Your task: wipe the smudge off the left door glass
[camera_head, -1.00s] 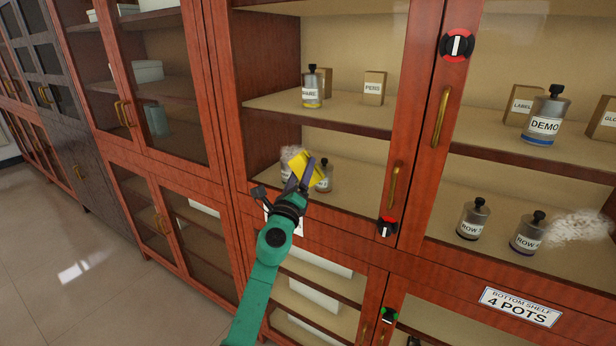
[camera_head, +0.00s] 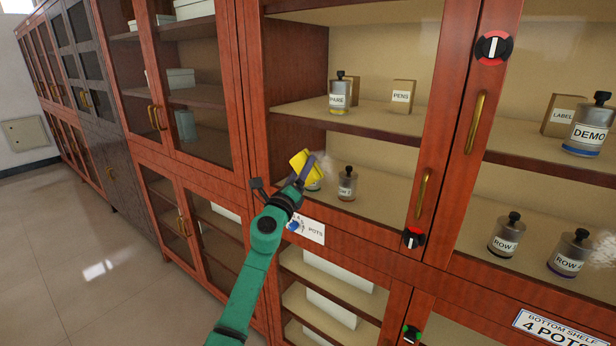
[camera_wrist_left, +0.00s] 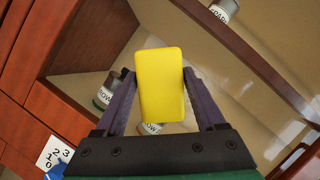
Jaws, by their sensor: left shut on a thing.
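My left gripper (camera_head: 297,183) is shut on a yellow sponge (camera_head: 306,166), in front of the left door glass at the lower shelf. In the left wrist view the sponge (camera_wrist_left: 162,85) stands between the two fingers. A whitish smudge (camera_head: 324,166) shows just right of the sponge, partly hidden behind it. I cannot tell whether the sponge touches the glass. Behind the glass, a dark-capped pot (camera_head: 347,185) stands right of the sponge, and another pot is mostly hidden behind the gripper. My right gripper is not in view.
Brass handles (camera_head: 423,193) and a red-ringed knob (camera_head: 413,238) stand out on the door frames to the right. A second whitish patch (camera_head: 604,250) shows at the right edge, by the right-hand pots. Open floor (camera_head: 100,270) lies to the left.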

